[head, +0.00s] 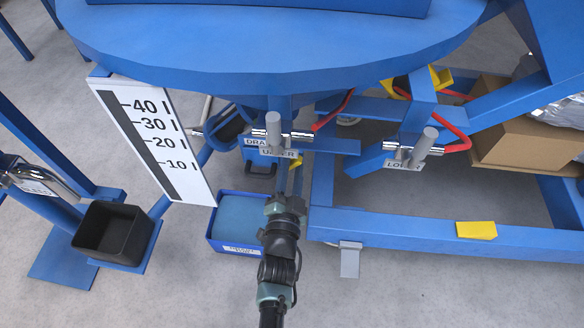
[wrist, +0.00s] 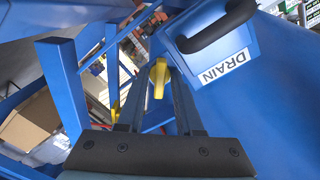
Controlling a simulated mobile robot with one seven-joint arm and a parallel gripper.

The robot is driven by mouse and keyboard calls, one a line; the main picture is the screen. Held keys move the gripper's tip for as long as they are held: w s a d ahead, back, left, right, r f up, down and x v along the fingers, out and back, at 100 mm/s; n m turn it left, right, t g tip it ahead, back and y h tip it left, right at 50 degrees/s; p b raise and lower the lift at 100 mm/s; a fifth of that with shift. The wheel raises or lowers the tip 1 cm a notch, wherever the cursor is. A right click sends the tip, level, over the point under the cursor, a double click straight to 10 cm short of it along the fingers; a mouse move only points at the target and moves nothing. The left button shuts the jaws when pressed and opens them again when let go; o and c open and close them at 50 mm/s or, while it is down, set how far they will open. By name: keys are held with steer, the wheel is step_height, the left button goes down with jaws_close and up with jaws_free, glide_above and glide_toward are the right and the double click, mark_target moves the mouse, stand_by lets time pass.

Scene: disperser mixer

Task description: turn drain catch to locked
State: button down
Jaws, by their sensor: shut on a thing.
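The drain catch is a yellow lever (wrist: 159,76) in the wrist view, beside a blue panel (wrist: 262,90) that carries a DRAIN label (wrist: 222,67) and a black handle (wrist: 205,30). My gripper (wrist: 157,68) has its two dark fingers on either side of the yellow lever and is shut on it. In the head view a small yellow part (head: 296,180) shows just beyond my gripper (head: 288,197), under the round blue vessel. My gripper and the frame hide most of the catch there. I cannot read a locked mark in either view.
A blue bin (head: 212,236) stands on the floor just left of my gripper. Two metal handles, at the UPPER (head: 277,152) and LOWER (head: 402,164) labels, stick out nearby. A white level scale (head: 150,140) and black cup (head: 110,230) are left. Blue frame beams (head: 400,228) run right.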

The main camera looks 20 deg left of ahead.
steer(key=shift+n, duration=0.3)
steer(key=n+p, duration=0.1)
steer(key=n, duration=0.1)
steer(key=shift+n, duration=0.4)
steer(key=shift+d+n+p, duration=0.1)
steer(key=shift+n+p, duration=0.65)
steer(key=shift+n, duration=1.55)
steer(key=shift+f, duration=0.1)
steer(key=c, duration=0.9)
jaws_free()
steer(key=p+v, duration=0.4)
steer(key=v, duration=0.9)
steer(key=shift+p, duration=0.35)
